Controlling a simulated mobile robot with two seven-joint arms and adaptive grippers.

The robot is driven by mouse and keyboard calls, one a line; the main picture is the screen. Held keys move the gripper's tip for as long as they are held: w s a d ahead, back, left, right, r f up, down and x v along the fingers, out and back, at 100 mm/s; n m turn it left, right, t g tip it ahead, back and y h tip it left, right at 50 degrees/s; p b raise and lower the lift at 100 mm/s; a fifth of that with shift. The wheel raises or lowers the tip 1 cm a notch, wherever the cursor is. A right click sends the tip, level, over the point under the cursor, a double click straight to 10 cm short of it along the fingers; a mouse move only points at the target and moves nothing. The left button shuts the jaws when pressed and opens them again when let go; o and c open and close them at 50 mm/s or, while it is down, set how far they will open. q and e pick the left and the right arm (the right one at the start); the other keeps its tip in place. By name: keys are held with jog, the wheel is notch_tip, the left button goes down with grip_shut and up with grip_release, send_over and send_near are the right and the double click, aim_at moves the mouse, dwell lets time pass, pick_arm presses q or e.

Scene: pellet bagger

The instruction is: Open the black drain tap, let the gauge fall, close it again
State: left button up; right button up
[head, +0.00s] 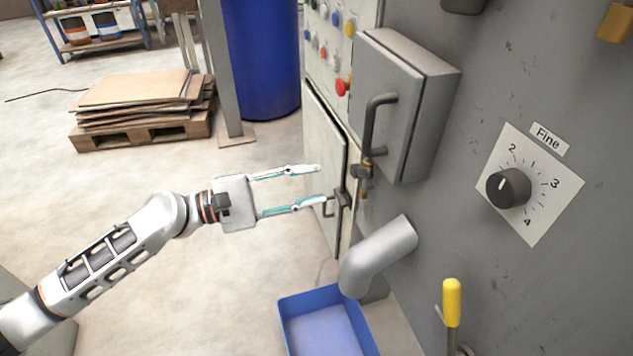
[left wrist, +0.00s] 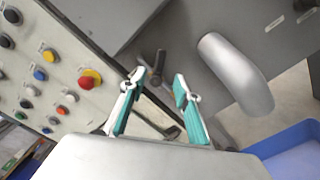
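A small dark tap with brass-coloured parts (head: 364,174) sits on the grey machine, just below the grey box. In the left wrist view a dark lever-like part (left wrist: 158,64) shows just beyond the gap between my fingertips. My left gripper (head: 322,184) is open and empty, its two fingers apart, pointing right toward the tap from the left. It also shows in the left wrist view (left wrist: 160,82). I cannot tell how far the tap's handle is turned. No gauge is visible in either view. My right gripper is not in view.
A grey elbow pipe (head: 380,255) juts out right of the tap, above a blue tray (head: 290,318). A grey box (head: 392,95) with a bar handle (head: 370,122) overhangs the tap. A yellow-handled lever (head: 452,303) and a "Fine" knob (head: 509,187) are farther right.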

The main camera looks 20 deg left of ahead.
aim_at(362, 172)
pick_arm(q)
jog(key=shift+f, duration=0.15)
jog(key=c, duration=0.8)
jog(key=f+n, duration=0.1)
jog(key=n, duration=0.1)
jog(key=s+d+f+n, duration=0.1)
jog(key=n, duration=0.1)
jog(key=d+f+n+b, duration=0.1)
jog(key=shift+s+n+t, duration=0.4)
grip_shut()
notch_tip(362, 172, down, 4)
jog(key=s+d+n+t+b, duration=0.2)
jog(key=n+t, duration=0.1)
jog(key=n, duration=1.1)
jog(key=w+d+r+p, duration=0.1)
jog(key=w+d+r, duration=0.3)
jog(key=w, duration=0.3)
jog(key=shift+w+d+r, duration=0.3)
jog(key=shift+d+r, duration=0.1)
jog(key=shift+d, duration=0.2)
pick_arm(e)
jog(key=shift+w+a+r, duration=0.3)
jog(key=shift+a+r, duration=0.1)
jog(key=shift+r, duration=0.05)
